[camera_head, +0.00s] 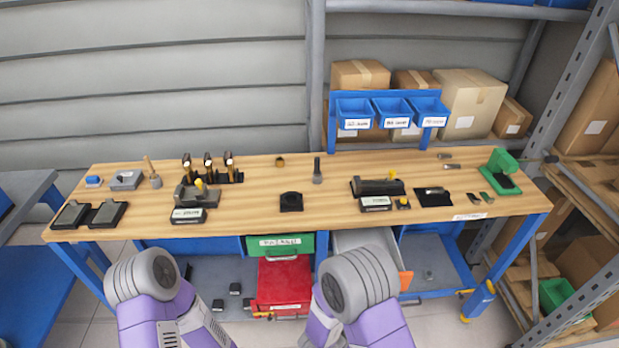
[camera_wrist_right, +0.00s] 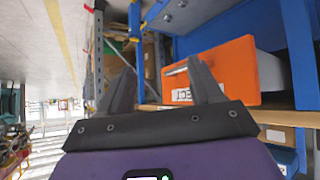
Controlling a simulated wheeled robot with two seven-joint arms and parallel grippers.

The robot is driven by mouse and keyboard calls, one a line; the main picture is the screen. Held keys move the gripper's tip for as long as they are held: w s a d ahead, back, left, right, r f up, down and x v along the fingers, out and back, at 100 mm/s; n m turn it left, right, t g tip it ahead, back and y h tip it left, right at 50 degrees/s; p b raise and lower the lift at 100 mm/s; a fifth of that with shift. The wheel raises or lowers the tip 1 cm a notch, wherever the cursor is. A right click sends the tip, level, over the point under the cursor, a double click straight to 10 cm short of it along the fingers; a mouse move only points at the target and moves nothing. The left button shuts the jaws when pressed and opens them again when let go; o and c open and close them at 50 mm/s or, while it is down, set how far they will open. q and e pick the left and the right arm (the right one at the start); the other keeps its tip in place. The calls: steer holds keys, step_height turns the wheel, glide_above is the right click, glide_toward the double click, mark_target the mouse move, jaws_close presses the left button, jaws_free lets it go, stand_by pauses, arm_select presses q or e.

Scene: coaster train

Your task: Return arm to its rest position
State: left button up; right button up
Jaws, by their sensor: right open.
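In the head view my left arm (camera_head: 155,300) and right arm (camera_head: 355,300) are low in front of the workbench (camera_head: 250,222), with purple links and grey rounded joints. Neither gripper shows there. In the right wrist view my right gripper (camera_wrist_right: 163,78) has its two dark fingers spread apart, with nothing between them. Past its right finger is an orange drawer front (camera_wrist_right: 235,75) with a white label, under a blue frame. I cannot tell the exact gap between finger and drawer. My left gripper is outside both views.
Tools and black fixtures stand on the bench top, with blue bins (camera_head: 392,112) behind. A metal shelf upright (camera_head: 560,105) rises at the right. A blue table (camera_head: 35,260) is at the left.

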steer(key=s+a+f+n+g+y+b, duration=0.1)
steer(key=s+f+n+y+b, duration=0.15)
steer(key=f, duration=0.35)
steer(key=s+f+n+g+y+b, duration=0.1)
steer(key=s+f+y, duration=0.1)
steer(key=f+y, duration=0.25)
steer(key=s+a+f+n+g+y+b, duration=0.2)
steer(key=s+f+n+g+y, duration=0.1)
steer(key=s, duration=0.5)
steer(key=shift+s+a+f+g+y, duration=0.3)
steer(key=shift+y, duration=0.5)
